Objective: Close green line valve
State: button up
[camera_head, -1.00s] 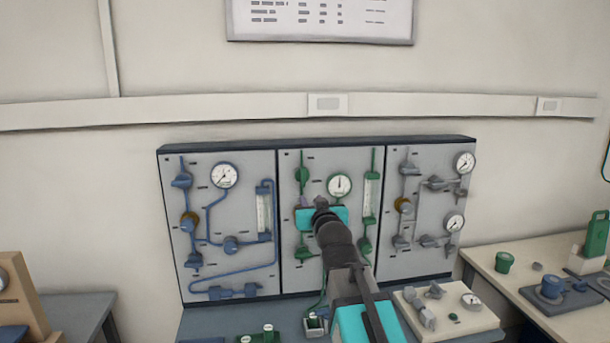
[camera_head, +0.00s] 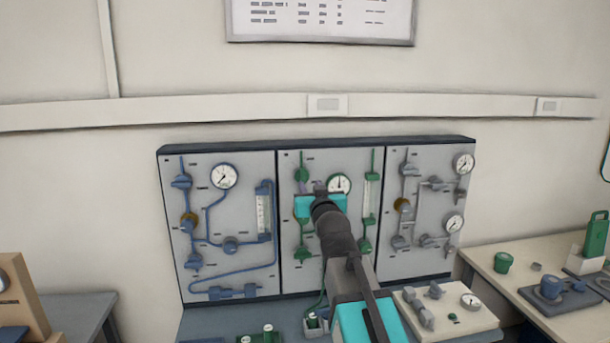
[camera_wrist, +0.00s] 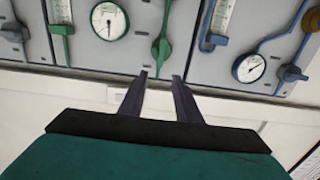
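The green line is on the middle panel (camera_head: 290,270), with several green valves. Its upper-left valve (camera_head: 302,174) is just above my gripper (camera_head: 309,188) in the head view. In the wrist view, which looks upside down, this green valve handle (camera_wrist: 161,50) lies just beyond the tips of my gripper (camera_wrist: 160,77), roughly in line with the gap. The fingers are apart and hold nothing. A lower-left green valve (camera_head: 302,252) and a lower-right green valve (camera_head: 365,247) also show. My arm covers part of the middle panel.
A gauge (camera_head: 339,184) sits right of the upper valve, with a green flowmeter (camera_head: 367,195) beyond. The blue-line panel (camera_head: 180,230) is at left and the grey-line panel (camera_head: 430,265) at right.

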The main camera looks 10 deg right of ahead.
aim_at(303, 173)
jog(key=shift+w+p, duration=1.85)
jog(key=shift+w, duration=4.2)
grip_shut()
